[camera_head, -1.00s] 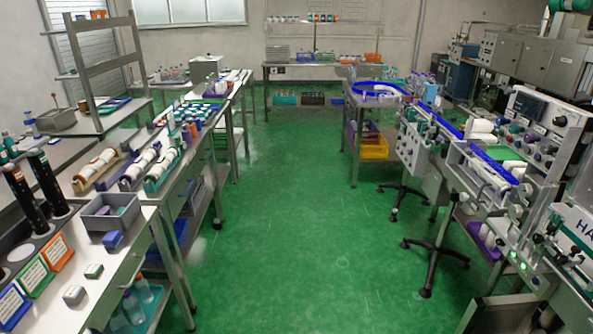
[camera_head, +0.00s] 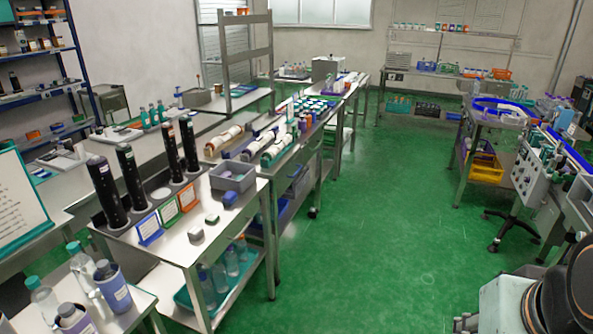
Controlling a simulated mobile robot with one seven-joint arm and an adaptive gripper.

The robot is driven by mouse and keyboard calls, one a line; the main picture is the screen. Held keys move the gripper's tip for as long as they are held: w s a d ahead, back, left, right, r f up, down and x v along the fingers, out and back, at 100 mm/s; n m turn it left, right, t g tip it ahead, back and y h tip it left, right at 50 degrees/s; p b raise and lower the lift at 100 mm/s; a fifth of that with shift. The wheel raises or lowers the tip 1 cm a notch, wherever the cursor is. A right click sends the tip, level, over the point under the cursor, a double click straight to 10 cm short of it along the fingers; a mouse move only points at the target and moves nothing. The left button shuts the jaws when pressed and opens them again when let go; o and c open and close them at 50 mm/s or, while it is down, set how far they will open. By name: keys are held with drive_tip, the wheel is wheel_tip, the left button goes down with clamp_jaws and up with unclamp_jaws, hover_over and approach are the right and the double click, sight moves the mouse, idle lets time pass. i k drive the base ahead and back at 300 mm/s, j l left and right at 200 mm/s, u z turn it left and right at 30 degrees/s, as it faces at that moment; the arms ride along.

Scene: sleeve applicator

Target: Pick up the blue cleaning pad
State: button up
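A small blue block (camera_head: 230,198), which looks like the blue cleaning pad, lies on the steel table (camera_head: 165,262) at the left, by the front right corner of a grey open bin (camera_head: 233,177). A small green-topped block (camera_head: 212,219) and a grey block (camera_head: 196,233) lie in front of it, apart from it. My gripper is not in view. Dark rounded parts at the bottom right corner look like part of my arm, and no fingers show there.
Several tall black cylinders (camera_head: 104,192) stand left of the bin, behind blue, green and orange label cards (camera_head: 188,196). Capped bottles (camera_head: 113,285) stand at the bottom left. The green floor (camera_head: 380,235) in the middle is clear. Machinery (camera_head: 535,175) lines the right.

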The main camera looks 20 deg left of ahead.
sight(230, 198)
drive_tip(key=u, duration=1.3)
drive_tip(key=z, duration=2.7)
drive_tip(key=u, duration=2.8)
